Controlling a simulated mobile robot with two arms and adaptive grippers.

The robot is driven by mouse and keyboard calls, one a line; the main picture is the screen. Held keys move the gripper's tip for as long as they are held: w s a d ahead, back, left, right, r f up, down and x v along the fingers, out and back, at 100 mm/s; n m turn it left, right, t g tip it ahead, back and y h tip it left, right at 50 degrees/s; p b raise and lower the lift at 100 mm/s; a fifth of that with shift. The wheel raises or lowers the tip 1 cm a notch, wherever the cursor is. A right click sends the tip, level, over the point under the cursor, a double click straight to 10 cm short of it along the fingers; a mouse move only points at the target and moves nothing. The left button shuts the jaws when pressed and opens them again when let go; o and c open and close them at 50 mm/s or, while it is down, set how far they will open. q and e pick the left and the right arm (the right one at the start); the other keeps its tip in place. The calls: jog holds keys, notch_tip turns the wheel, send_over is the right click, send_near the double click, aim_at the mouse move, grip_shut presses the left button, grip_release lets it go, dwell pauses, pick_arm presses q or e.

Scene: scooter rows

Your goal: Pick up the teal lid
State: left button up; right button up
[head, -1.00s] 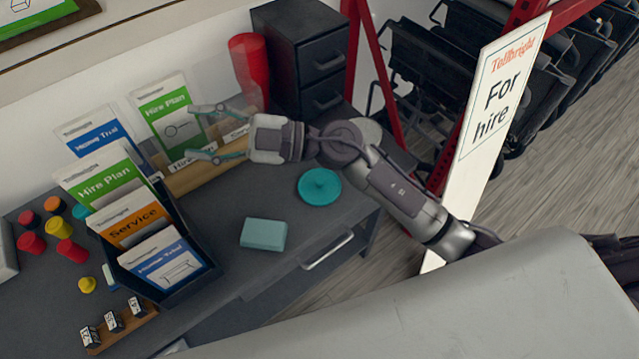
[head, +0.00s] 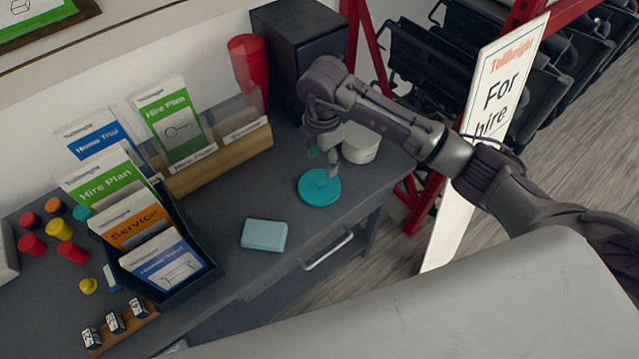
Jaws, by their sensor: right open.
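The teal lid (head: 318,191) is a round disc with a small knob, lying flat on the dark desk near its right end. My right gripper (head: 325,166) points down just above the lid, with its fingertips around or close to the knob. It is open; whether it touches the knob I cannot tell. My wrist partly covers the space behind the lid. My left gripper is not in view.
A light teal block (head: 264,234) lies left of the lid. A white round container (head: 361,143) stands close behind my gripper. A wooden leaflet holder (head: 217,157), a red vase (head: 247,75) and a dark drawer unit (head: 298,40) stand at the back.

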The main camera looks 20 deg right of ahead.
aim_at(320, 181)
notch_tip(320, 181, down, 3)
jog(key=shift+w+a+f+p, duration=0.15)
jog(key=shift+f+p, duration=0.1)
jog(key=shift+f, duration=1.05)
jog(key=shift+w+a+f+p, duration=0.1)
jog(key=shift+f+p, duration=0.1)
jog(key=shift+f, duration=1.1)
jog(key=c, duration=1)
jog(key=shift+r, duration=0.1)
